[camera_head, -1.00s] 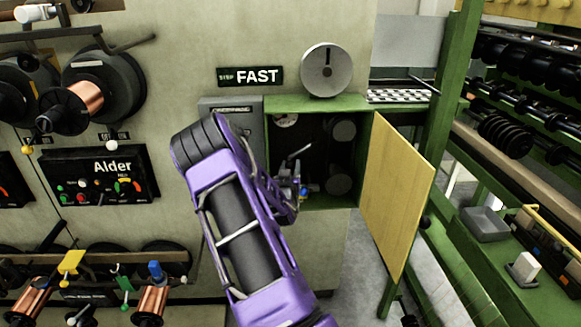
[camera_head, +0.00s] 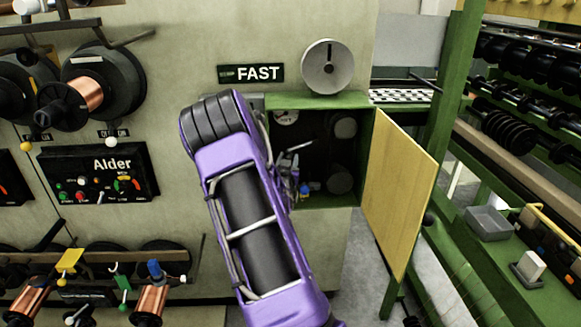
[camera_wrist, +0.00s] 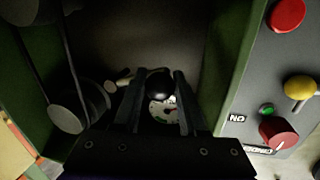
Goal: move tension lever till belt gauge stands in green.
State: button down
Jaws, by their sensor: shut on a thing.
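The belt gauge (camera_head: 285,117) is a small round white dial at the upper left inside the open green cabinet. In the wrist view the gauge (camera_wrist: 163,111) shows between my fingers with some green and red marks; I cannot read its needle surely. My gripper (camera_wrist: 160,88) is shut on the tension lever, whose dark round knob (camera_wrist: 159,81) sits between the two black fingers. In the head view my gripper (camera_head: 294,168) is inside the cabinet opening, partly hidden by my purple arm. Most of the lever is hidden.
The cabinet's yellow door (camera_head: 398,190) stands open on the right. Pulleys (camera_head: 341,180) sit at the cabinet's right inside. A grey panel with a red button (camera_wrist: 287,15), yellow knob (camera_wrist: 299,87) and red knob (camera_wrist: 278,132) is close beside the cabinet wall.

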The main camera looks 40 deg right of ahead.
jog(key=m, duration=0.1)
jog(key=r+m+b, duration=0.1)
jog(key=r+b, duration=0.1)
jog(key=shift+w+a+r+m+y, duration=0.2)
jog(key=shift+a+m+y, duration=0.1)
jog(key=shift+m, duration=0.1)
jog(key=shift+r+m+y+b, duration=0.3)
jog(key=shift+r+m+b, duration=0.75)
jog(key=shift+b, duration=0.15)
jog(key=shift+c, duration=2.3)
grip_release()
jog(key=shift+s, duration=0.1)
jog(key=v, duration=1.7)
jog(key=shift+a+r, duration=0.2)
